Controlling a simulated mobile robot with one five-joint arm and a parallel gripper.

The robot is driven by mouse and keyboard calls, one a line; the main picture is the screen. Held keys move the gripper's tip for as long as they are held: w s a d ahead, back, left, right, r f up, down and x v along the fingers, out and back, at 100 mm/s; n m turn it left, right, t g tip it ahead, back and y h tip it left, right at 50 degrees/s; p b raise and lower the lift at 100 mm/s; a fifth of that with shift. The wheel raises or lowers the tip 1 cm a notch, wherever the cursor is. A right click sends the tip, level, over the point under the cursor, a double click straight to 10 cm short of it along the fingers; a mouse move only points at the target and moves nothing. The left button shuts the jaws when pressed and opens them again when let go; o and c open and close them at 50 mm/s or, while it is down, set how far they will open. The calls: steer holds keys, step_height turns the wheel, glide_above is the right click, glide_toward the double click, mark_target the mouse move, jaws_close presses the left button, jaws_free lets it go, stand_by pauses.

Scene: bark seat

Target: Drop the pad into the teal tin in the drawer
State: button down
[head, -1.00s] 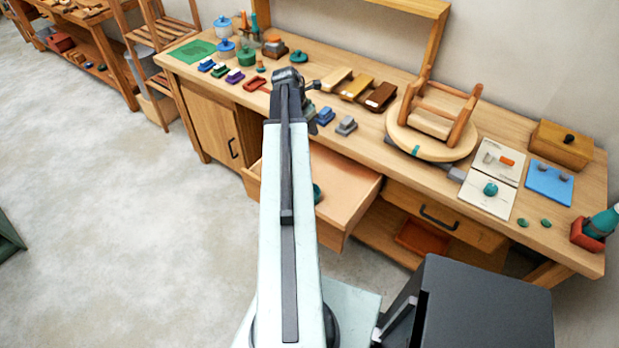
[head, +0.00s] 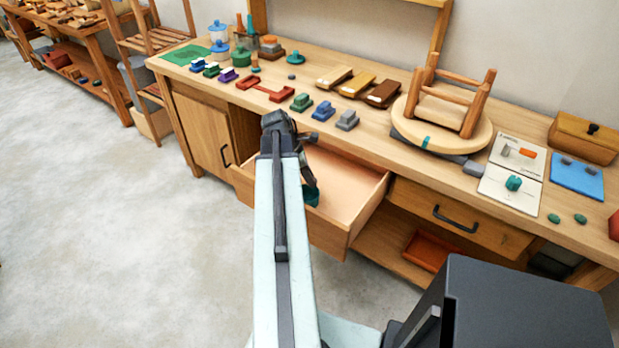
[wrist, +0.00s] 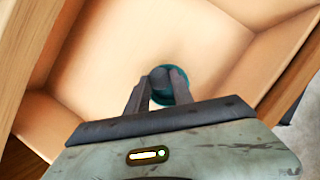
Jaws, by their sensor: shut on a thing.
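The teal tin (head: 312,196) stands in the open drawer (head: 345,185), partly hidden by my gripper. In the wrist view the tin's teal rim (wrist: 186,92) shows behind and around the fingertips of my gripper (wrist: 163,80). The fingers are shut on a small dark thing (wrist: 160,77), taken to be the pad; its colour and edges are hard to make out. The fingertips overlap the tin's mouth in the wrist view; their height above it cannot be told.
The drawer floor (wrist: 105,60) around the tin is bare, with wooden walls on its sides.

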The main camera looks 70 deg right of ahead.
step_height(320, 180, down, 4)
steer(key=shift+r+b, duration=0.2)
steer(key=shift+b, duration=1)
steer(key=shift+r, duration=0.1)
steer(key=c, duration=1)
jaws_free()
steer(key=p+v, duration=0.7)
steer(key=v, duration=0.1)
